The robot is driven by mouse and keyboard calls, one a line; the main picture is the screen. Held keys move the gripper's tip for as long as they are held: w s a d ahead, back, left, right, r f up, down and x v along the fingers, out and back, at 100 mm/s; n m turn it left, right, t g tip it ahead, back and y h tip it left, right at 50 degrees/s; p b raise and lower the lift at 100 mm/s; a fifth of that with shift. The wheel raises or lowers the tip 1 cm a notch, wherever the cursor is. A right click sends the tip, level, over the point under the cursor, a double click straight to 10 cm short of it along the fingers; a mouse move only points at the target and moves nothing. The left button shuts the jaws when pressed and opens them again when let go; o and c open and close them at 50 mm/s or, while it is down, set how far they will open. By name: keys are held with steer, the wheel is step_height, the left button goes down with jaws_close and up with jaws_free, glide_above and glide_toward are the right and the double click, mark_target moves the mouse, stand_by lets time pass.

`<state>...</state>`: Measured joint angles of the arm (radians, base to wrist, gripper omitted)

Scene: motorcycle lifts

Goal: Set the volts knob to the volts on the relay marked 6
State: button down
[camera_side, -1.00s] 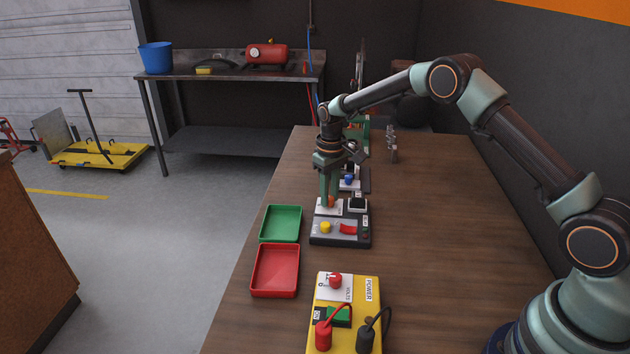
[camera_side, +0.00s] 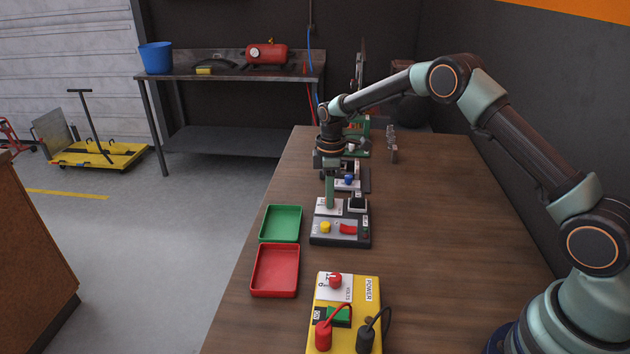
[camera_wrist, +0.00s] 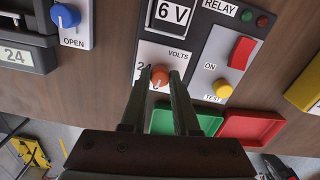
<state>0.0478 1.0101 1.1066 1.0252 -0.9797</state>
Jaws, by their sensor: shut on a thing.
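The grey relay box (camera_side: 318,239) stands on the bench; its RELAY panel (camera_wrist: 216,48) fills the middle of the wrist view. An orange knob (camera_wrist: 160,76) sits by the word VOLTS, with a 24 printed at its left. The black relay (camera_side: 357,204) in the box's socket reads 6 V (camera_wrist: 173,12) in the wrist view. My gripper (camera_wrist: 160,78) is shut on the orange knob, a finger on each side. In the side view my gripper (camera_side: 329,205) points straight down and hides the knob. The fingers cover part of the dial, so the pointer's setting is unclear.
The box also has a red switch (camera_wrist: 243,53) and yellow TEST button (camera_wrist: 223,91). A yellow POWER box (camera_side: 366,315) with its own red VOLTS knob (camera_side: 335,280) stands nearer. Green (camera_side: 280,222) and red (camera_side: 275,271) trays lie left. The bench's right side is clear.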

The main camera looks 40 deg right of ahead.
steer(key=shift+r+n, duration=0.1)
steer(key=shift+n, duration=0.5)
steer(key=c, duration=0.7)
jaws_free()
steer(key=shift+o, duration=0.2)
step_height(320, 180, up, 12)
